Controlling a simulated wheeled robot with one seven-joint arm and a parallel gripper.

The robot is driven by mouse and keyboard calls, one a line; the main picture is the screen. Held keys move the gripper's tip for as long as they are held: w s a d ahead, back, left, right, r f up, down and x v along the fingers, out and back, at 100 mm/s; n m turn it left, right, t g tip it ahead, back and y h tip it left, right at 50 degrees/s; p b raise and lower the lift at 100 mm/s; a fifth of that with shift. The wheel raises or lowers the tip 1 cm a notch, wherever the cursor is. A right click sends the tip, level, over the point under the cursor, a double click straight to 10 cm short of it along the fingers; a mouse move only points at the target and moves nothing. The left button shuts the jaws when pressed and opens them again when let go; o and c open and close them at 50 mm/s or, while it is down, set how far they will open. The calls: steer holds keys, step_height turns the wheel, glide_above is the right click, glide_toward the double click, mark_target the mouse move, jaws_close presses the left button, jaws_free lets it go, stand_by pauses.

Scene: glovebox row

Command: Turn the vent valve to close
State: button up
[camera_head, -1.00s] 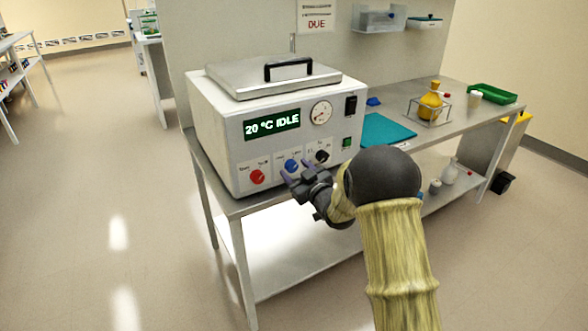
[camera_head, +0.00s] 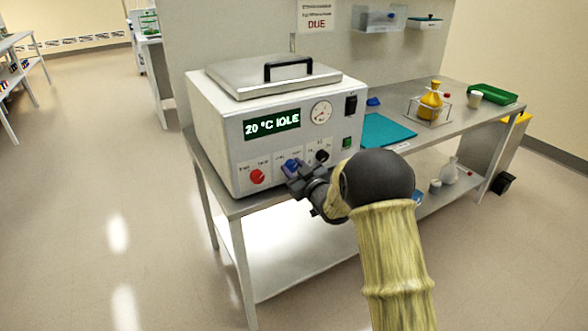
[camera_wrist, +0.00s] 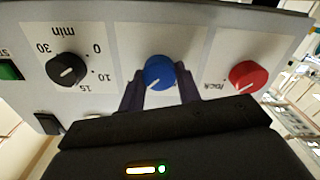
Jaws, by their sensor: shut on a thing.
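The blue knob (camera_head: 290,165) is on the front panel of the white chamber (camera_head: 218,150), between a red knob (camera_head: 257,176) and a black knob (camera_head: 322,156). My gripper (camera_head: 292,170) is at the panel, shut on the blue knob. The wrist view shows the panel upside down. There, the blue knob (camera_wrist: 159,72) sits between my two dark fingers (camera_wrist: 160,92), with a pale pointer mark toward its lower left. The red knob (camera_wrist: 248,77) and the black minute dial (camera_wrist: 67,69) stand clear on either side. The blue knob's label is not readable.
The chamber's display (camera_head: 271,124) reads 20 °C IDLE, beside a round gauge (camera_head: 321,112). A black switch and green button are at the panel's right. The floor at left is clear.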

steer(key=shift+n+b, duration=0.3)
steer(key=shift+b, duration=0.05)
steer(key=n+b, duration=0.4)
steer(key=shift+a+f+b, duration=0.1)
steer(key=shift+f+b, duration=0.2)
steer(key=n+b, duration=0.4)
steer(key=shift+s+n+b, duration=0.1)
steer(key=shift+n+b, duration=0.25)
steer(key=shift+n, duration=0.05)
steer(key=n+b, duration=0.4)
steer(key=b, duration=0.1)
steer(key=shift+a+f+n, duration=0.1)
steer(key=shift+f+n, duration=0.1)
steer(key=shift+n, duration=0.1)
steer(key=n+b, duration=0.3)
steer(key=shift+r+n+b, duration=0.1)
steer(key=shift+n+b, duration=0.25)
steer(key=shift+n, duration=0.05)
steer(key=o, duration=1)
steer(key=shift+r, duration=0.1)
steer(key=shift+c, duration=0.2)
